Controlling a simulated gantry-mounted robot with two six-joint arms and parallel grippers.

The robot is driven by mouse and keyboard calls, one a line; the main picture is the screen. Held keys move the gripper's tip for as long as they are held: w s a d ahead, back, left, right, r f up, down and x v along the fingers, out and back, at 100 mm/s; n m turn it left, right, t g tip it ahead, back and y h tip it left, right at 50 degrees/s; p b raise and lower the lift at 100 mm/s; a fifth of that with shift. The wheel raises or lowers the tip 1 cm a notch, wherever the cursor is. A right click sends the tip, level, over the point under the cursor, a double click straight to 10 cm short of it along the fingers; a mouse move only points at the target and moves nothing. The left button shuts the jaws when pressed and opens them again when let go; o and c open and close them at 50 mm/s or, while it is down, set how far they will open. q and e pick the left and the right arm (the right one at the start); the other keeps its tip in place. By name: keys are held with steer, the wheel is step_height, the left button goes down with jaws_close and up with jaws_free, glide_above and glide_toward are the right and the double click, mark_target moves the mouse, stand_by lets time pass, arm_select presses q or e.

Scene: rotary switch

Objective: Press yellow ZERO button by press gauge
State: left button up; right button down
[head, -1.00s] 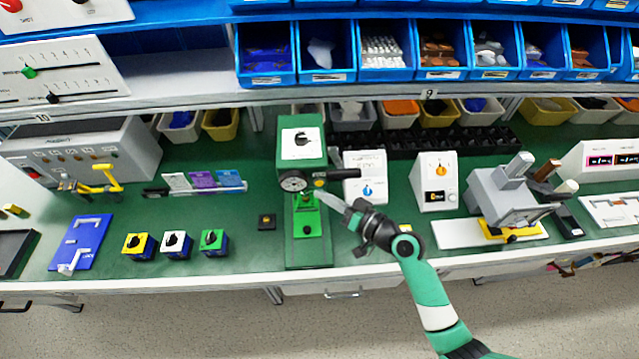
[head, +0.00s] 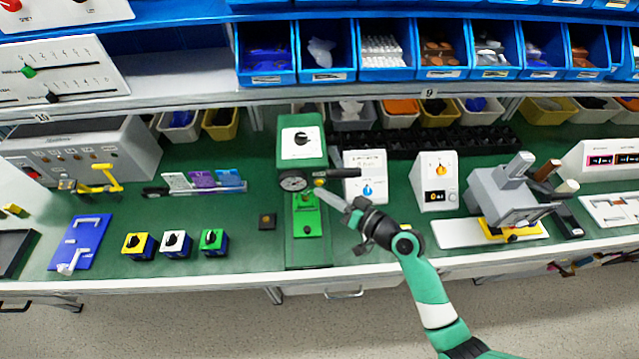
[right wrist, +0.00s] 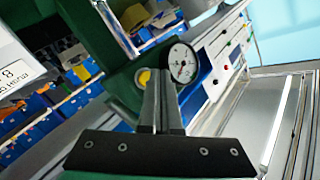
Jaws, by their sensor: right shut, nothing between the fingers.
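The green press (head: 301,148) stands mid-bench. Its round gauge (head: 293,182) is on the front of the press head, and the small yellow button (head: 319,182) is just right of it. In the right wrist view the yellow button (right wrist: 143,77) shows left of the gauge (right wrist: 182,63). My right gripper (head: 320,191) is shut and empty, its tips close to the button. In the right wrist view the shut fingertips (right wrist: 160,76) appear between button and gauge, slightly overlapping the button's right side; whether they touch it I cannot tell. My left gripper is not in view.
The press's dark lever (head: 343,173) sticks out right, just above my fingers. A white box with a blue knob (head: 367,190) stands behind my gripper. Small switch boxes (head: 175,243) sit at the left. The bench front between them and the press is mostly clear.

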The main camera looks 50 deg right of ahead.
steer(key=shift+w+d, duration=0.15)
steer(key=shift+w, duration=0.05)
steer(key=shift+w+d+b, duration=0.3)
stand_by(0.8)
steer(key=shift+s+a+p, duration=0.3)
steer(key=shift+s+a, duration=0.25)
steer(key=shift+s, duration=0.05)
steer(key=s+a, duration=0.1)
steer(key=s, duration=0.1)
steer(key=s+a+p, duration=0.1)
steer(key=a, duration=0.1)
steer(key=shift+s+a, duration=0.2)
steer(key=shift+s, duration=0.15)
stand_by(0.3)
stand_by(0.7)
